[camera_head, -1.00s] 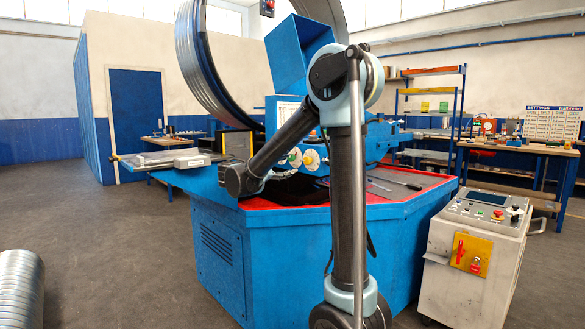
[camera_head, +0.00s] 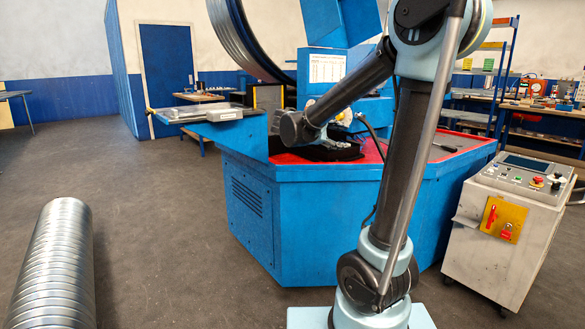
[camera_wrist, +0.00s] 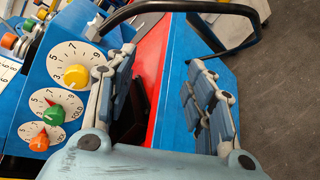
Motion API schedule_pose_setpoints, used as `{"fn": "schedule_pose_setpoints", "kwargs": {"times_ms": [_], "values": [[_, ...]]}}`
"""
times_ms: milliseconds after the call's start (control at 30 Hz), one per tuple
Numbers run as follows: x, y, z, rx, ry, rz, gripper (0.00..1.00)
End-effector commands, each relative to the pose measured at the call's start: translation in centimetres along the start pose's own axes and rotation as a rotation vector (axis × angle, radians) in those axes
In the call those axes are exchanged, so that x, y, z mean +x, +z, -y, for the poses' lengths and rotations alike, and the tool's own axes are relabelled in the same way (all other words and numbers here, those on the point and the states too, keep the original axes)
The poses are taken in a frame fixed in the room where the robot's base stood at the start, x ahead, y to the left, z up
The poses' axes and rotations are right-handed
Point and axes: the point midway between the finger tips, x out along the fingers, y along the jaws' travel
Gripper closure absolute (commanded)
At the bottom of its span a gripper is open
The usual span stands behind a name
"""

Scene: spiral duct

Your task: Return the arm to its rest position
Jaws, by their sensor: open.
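My gripper (camera_wrist: 165,88) is open and empty in the wrist view, with one finger pad at each side. It is over the blue machine (camera_wrist: 175,90) with its red top edge. The fingers are hard to make out there.
A ribbed metal duct (camera_head: 57,265) lies on the floor at left. A white control cart (camera_head: 505,240) stands at right, close to my arm. A flat blue side table (camera_head: 215,122) juts left from the machine. A dark curved handle or cable (camera_wrist: 180,8) crosses above the gripper.

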Motion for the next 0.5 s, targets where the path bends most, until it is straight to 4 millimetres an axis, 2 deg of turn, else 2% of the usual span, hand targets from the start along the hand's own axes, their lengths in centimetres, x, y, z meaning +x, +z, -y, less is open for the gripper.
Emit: {"fn": "schedule_pose_setpoints", "kwargs": {"times_ms": [33,200,500], "values": [[0.8,1.4,1.5,0.028,-0.050,-0.009,0.51],[2.1,4.8,6.9,0.133,-0.219,-0.047,0.51],[1.9,9.4,16.8,0.348,-0.514,-0.095,0.51]]}}
